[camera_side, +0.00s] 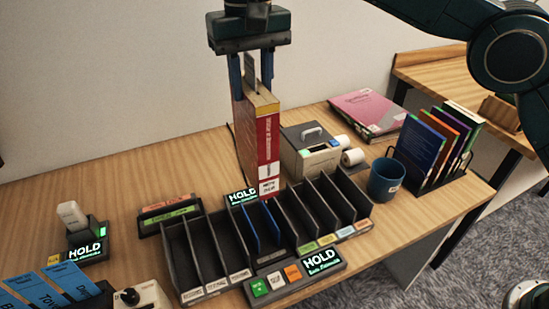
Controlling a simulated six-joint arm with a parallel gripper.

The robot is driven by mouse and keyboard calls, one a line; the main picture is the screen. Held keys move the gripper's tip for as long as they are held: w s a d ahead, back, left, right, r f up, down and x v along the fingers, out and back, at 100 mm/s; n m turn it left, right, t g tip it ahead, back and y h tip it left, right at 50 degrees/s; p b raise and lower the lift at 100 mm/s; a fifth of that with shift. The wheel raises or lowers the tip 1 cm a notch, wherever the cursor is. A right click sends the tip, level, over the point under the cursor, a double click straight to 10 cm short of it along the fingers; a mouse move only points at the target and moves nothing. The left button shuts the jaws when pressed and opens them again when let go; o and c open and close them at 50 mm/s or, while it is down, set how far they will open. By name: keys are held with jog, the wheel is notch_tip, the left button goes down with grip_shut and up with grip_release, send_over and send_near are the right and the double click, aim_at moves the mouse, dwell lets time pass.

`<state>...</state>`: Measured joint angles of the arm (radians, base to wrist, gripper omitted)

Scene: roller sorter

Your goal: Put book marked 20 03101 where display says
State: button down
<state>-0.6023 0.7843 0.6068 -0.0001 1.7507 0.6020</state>
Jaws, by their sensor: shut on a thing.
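My gripper (252,68) points down and is shut on a red and yellow book (268,135). The book is held upright above the back of the slotted sorter. Its spine carries a white label near the bottom, too small to read. The black sorter (201,255) has several upright compartments, with two blue dividers (260,227) near the middle and labels along the front. A display (322,262) at the front reads HOLD, with smaller green text under it. Another display (240,196) behind the sorter and a third display (88,250) at the left also read HOLD.
Several books stand in a rack (440,180) at the right; a pink book (368,112) lies behind. Blue folders (40,291) are at front left. The left table middle is clear.

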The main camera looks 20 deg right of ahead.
jog(key=shift+d, duration=0.15)
jog(key=shift+w+d+f, duration=0.25)
jog(key=shift+d+f, duration=0.05)
jog(key=shift+d, duration=0.1)
jog(key=d+f, duration=0.9)
jog(key=d, duration=0.3)
jog(key=shift+s+d, duration=0.25)
jog(key=shift+d, duration=0.15)
jog(key=shift+f, duration=0.25)
notch_tip(320, 180, down, 9)
jog(key=shift+f, duration=0.2)
dwell(0.4)
jog(key=shift+f, duration=0.6)
dwell(0.7)
jog(key=c, duration=0.9)
grip_release()
